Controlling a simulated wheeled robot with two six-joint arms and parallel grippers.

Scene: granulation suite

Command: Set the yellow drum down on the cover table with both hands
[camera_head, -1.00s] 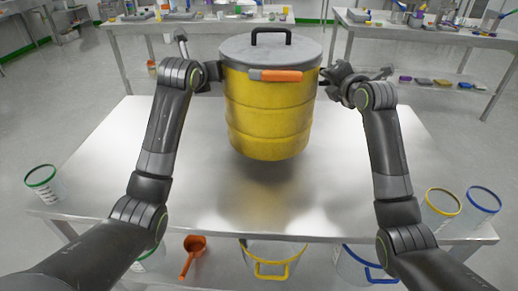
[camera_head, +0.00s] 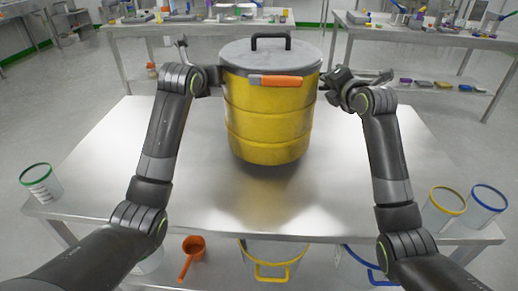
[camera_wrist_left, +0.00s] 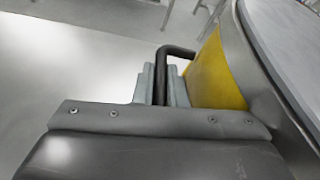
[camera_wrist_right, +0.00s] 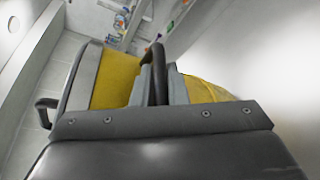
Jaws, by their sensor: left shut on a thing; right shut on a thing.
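The yellow drum (camera_head: 268,122) is upright over the middle of the steel cover table (camera_head: 350,200). It has a grey lid with a black top handle and an orange latch in front. My left gripper (camera_head: 214,78) is shut on a dark side handle, which shows between its jaws in the left wrist view (camera_wrist_left: 160,85). My right gripper (camera_head: 330,86) is shut on the opposite side handle, seen in the right wrist view (camera_wrist_right: 155,82). A dark reflection lies under the drum. I cannot tell whether its base is touching the tabletop.
An orange scoop (camera_head: 190,256) and several clear tubs, one with a yellow rim (camera_head: 271,270), sit low at the near side. Benches with small items (camera_head: 200,25) stand behind, across open floor.

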